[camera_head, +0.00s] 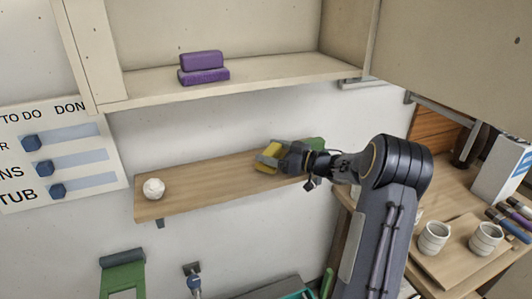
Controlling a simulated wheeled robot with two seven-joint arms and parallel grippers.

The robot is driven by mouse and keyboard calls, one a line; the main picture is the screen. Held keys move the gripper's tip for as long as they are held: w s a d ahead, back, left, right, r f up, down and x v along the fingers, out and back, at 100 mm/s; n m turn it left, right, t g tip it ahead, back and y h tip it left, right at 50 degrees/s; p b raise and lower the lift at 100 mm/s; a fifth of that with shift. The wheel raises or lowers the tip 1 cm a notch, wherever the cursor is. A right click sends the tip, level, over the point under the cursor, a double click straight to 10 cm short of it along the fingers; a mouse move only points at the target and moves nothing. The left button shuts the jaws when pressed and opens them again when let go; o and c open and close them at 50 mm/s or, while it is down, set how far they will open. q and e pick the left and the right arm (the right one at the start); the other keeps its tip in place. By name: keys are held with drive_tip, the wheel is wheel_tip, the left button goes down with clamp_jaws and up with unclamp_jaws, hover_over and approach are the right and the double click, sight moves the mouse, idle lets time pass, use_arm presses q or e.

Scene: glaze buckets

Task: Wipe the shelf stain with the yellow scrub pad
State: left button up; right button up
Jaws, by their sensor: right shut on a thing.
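The yellow scrub pad (271,153) is at the right half of the lower wooden shelf (210,177). My right gripper (272,156) is shut on it, its arm reaching in from the lower right. The pad is at the shelf's top surface; whether it presses on it I cannot tell. No stain shows on the bare part of the shelf; the area under the pad and gripper is hidden. My left gripper is not in view.
A white ball-like object (154,188) sits at the shelf's left end. A green object (315,144) is behind my gripper. Purple blocks (203,68) are stacked on the upper shelf. White cups (434,236) stand on a board at right.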

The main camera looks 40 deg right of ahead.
drive_tip(key=shift+w+a+r, duration=0.1)
drive_tip(key=shift+w+a, duration=0.15)
drive_tip(key=shift+a, duration=0.65)
drive_tip(key=shift+w+a, duration=0.2)
drive_tip(key=shift+a, duration=0.65)
drive_tip(key=shift+w+a+b, duration=0.25)
drive_tip(key=shift+a, duration=0.6)
drive_tip(key=shift+w+a+b, duration=0.2)
drive_tip(key=shift+a, duration=0.6)
drive_tip(key=shift+w+a+f+b, duration=0.15)
drive_tip(key=shift+a, duration=0.5)
drive_tip(key=shift+w+a+f+b, duration=0.1)
drive_tip(key=shift+w+a+b, duration=0.1)
drive_tip(key=shift+a, duration=0.5)
drive_tip(key=shift+w+a+f+b, duration=0.1)
drive_tip(key=shift+a+f+b, duration=0.05)
drive_tip(key=shift+a, duration=0.5)
drive_tip(key=shift+w+a+r+b, duration=0.1)
drive_tip(key=shift+w+a+b, duration=0.15)
drive_tip(key=shift+a, duration=0.8)
drive_tip(key=shift+w+a+b, duration=0.25)
drive_tip(key=shift+w+a, duration=0.05)
drive_tip(key=shift+a, duration=0.7)
drive_tip(key=shift+w+a+r+b, duration=0.1)
drive_tip(key=shift+w+a+b, duration=0.15)
drive_tip(key=shift+a, duration=0.8)
drive_tip(key=shift+r, duration=0.1)
